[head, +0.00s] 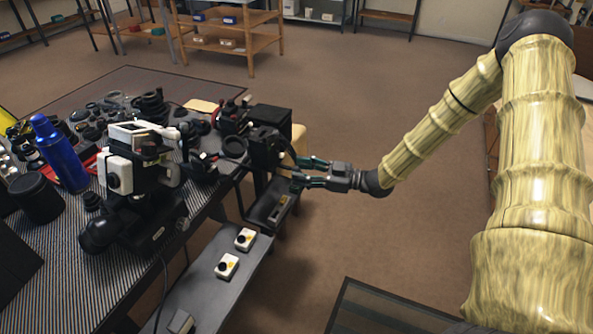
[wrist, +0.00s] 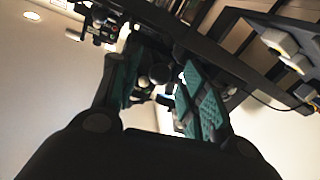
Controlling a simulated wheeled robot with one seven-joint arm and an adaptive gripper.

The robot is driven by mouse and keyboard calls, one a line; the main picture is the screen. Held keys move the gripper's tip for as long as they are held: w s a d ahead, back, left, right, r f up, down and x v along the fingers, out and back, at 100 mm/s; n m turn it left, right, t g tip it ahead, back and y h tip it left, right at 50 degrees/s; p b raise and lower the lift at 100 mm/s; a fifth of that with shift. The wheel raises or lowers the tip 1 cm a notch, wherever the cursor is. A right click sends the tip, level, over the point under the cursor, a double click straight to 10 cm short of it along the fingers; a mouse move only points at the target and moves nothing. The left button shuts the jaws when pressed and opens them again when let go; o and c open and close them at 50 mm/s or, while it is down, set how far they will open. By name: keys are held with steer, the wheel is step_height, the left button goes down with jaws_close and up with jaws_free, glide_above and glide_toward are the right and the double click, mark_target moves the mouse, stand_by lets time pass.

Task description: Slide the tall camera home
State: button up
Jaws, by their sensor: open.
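My gripper (head: 303,172) is open at the right edge of the striped table (head: 75,285), pointing left. A black, boxy camera-like body (head: 268,143) stands at that edge, just beyond the fingertips. In the wrist view my gripper (wrist: 158,75) shows its teal finger pads apart, with dark parts and round knobs between or behind them; I cannot tell if they touch. A tall white-and-black camera-like device (head: 120,172) stands upright at the table's front. Which of the two is the tall camera is not clear.
A low grey shelf (head: 205,290) beside the table carries small white cameras (head: 227,265). A dark tray (head: 270,212) lies below my gripper. A blue bottle (head: 60,155), a black cylinder (head: 36,198) and many lens parts crowd the table. The brown floor (head: 350,110) to the right is open.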

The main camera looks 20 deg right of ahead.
steer(key=shift+x, duration=1)
jaws_close()
